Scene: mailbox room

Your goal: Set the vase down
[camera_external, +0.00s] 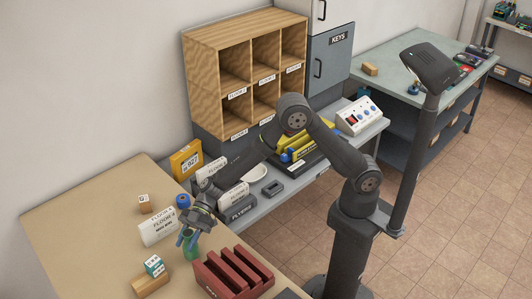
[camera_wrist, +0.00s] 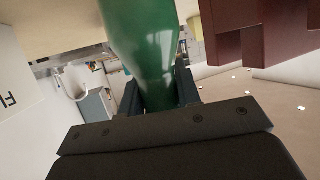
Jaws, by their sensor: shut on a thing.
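The green vase (camera_external: 191,249) is at my gripper (camera_external: 188,238) over the tan table. In the wrist view the vase (camera_wrist: 146,45) fills the upper middle, its narrower part between the two dark fingers (camera_wrist: 158,95). My gripper is shut on it. In the external view my wrist and fingers cover much of the vase. I cannot tell whether its base touches the table.
A dark red slotted rack (camera_external: 233,272) stands close to the right of the vase. A white labelled block (camera_external: 158,227) is to the left. A teal box (camera_external: 154,265) on a wooden block (camera_external: 150,285) and a small tan block (camera_external: 144,203) share the table (camera_external: 80,222).

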